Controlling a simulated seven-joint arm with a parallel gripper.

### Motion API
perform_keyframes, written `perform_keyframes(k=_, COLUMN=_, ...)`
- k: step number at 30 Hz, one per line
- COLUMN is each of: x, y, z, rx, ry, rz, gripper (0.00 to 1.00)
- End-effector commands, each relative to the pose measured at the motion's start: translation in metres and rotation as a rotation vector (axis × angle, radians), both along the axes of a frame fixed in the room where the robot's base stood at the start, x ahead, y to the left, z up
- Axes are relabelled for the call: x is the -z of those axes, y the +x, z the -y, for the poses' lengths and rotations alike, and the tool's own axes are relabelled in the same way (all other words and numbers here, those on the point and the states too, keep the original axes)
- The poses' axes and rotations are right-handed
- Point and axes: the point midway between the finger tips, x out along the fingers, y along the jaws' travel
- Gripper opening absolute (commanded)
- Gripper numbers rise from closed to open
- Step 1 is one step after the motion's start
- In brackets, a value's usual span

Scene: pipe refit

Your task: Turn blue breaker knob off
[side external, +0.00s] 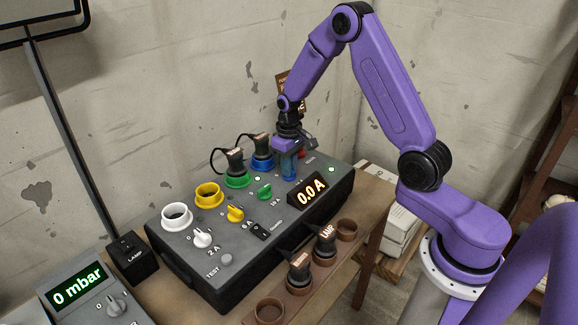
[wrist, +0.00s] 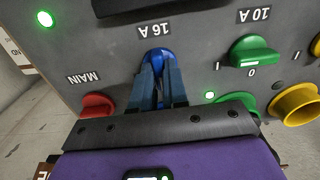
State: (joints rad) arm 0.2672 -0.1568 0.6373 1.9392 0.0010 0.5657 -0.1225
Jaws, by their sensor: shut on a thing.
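The blue breaker knob (wrist: 158,55), labelled 16 A, shows between my fingers in the wrist view. My gripper (wrist: 158,98) is shut on it from above, with its dark blue fingers on either side. In the side external view my gripper (side external: 289,168) points down at the far right part of the dark breaker box (side external: 190,270). There the fingers hide the knob. The exact angle of the knob is hard to read because the fingers cover most of it.
Beside it are a green knob (side external: 265,192), yellow knob (side external: 236,214), white knob (side external: 202,238) and red MAIN knob (wrist: 97,105). Black plugs (side external: 235,160) stand in the green and blue sockets (side external: 262,164). The display (side external: 311,192) reads 0.0 A. A green lamp (side external: 331,169) is lit.

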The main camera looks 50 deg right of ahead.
Motion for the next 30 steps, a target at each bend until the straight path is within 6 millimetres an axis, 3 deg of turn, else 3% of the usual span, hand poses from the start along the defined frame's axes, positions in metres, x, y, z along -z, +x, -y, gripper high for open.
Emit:
perform_keyframes(k=10, x=-0.001, y=0.001, z=0.0, rx=-0.008, ry=-0.002, rz=0.003, gripper=0.0)
perform_keyframes(k=11, x=-0.001, y=0.001, z=0.0, rx=-0.008, ry=-0.002, rz=0.003, gripper=0.23)
perform_keyframes(k=12, x=-0.001, y=0.001, z=0.0, rx=-0.008, ry=-0.002, rz=0.003, gripper=0.36)
perform_keyframes(k=13, x=-0.001, y=0.001, z=0.0, rx=-0.007, ry=-0.001, rz=0.003, gripper=0.39)
perform_keyframes(k=23, x=-0.003, y=0.001, z=0.0, rx=-0.005, ry=-0.001, rz=0.002, gripper=0.39)
perform_keyframes(k=30, x=-0.033, y=0.001, z=0.0, rx=-0.004, ry=-0.002, rz=0.007, gripper=0.39)
